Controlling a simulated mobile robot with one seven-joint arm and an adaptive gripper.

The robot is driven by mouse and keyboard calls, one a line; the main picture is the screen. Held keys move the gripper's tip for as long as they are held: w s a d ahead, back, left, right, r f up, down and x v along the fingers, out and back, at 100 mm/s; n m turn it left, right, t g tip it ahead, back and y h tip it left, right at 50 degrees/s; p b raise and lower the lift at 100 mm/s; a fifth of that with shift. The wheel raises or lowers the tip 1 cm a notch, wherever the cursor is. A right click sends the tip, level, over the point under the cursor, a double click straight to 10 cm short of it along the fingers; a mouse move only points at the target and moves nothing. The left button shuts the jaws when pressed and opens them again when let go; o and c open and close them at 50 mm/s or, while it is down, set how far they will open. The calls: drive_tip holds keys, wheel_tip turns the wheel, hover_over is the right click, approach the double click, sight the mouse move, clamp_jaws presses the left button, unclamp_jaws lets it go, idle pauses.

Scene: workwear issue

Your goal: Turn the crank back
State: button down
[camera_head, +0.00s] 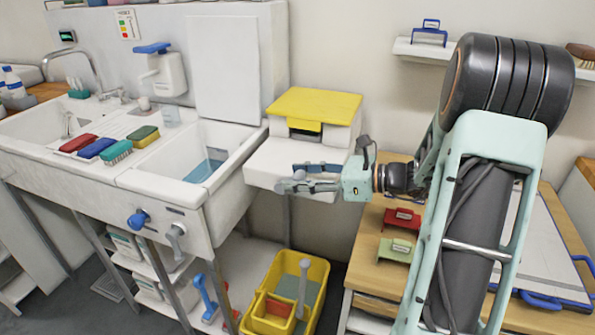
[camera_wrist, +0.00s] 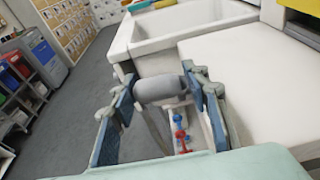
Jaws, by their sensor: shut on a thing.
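My gripper (camera_head: 302,179) is in front of the white unit (camera_head: 262,166) with the yellow lid, right of the sink. In the wrist view my gripper (camera_wrist: 165,92) has its two blue-grey fingers closed on the ends of a grey rounded handle (camera_wrist: 160,88), which looks like the grip of the crank. The handle lies crosswise between the fingertips. In the head view the fingers largely hide it, and I cannot see how it joins the unit.
Left of my gripper is a white double sink (camera_head: 227,150). A blue knob (camera_head: 138,218) and a grey lever (camera_head: 175,237) stick out of its front. A yellow bucket (camera_head: 318,270) stands below. A wooden table (camera_head: 367,250) with red and green holders stands right.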

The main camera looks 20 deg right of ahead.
drive_tip(key=shift+w+a+f+g+h+p, duration=0.2)
drive_tip(key=shift+w+a+g+h+p, duration=0.8)
drive_tip(key=shift+a+p, duration=1.45)
drive_tip(key=shift+w+a+f+g+h+p, duration=0.25)
drive_tip(key=shift+w+a+g+h+p, duration=0.75)
drive_tip(key=shift+p, duration=2.7)
drive_tip(key=shift+w+a+f+g+h+p, duration=0.2)
drive_tip(key=shift+w+a+g+h+p, duration=0.4)
drive_tip(key=shift+w+a+h+p, duration=1.75)
drive_tip(key=shift+s+d+r+y+p, duration=0.1)
drive_tip(key=shift+s+d+y+p, duration=0.2)
drive_tip(key=shift+s+y, duration=0.25)
drive_tip(key=shift+s+d+r+y+p, duration=0.1)
drive_tip(key=shift+s+d+y+p, duration=0.05)
drive_tip(key=shift+s+y+p, duration=0.3)
drive_tip(key=c, duration=1.3)
unclamp_jaws()
drive_tip(key=shift+s+r, duration=0.1)
drive_tip(key=shift+s, duration=0.05)
drive_tip(key=shift+o, duration=0.3)
drive_tip(key=shift+d, duration=0.15)
drive_tip(key=shift+d, duration=0.1)
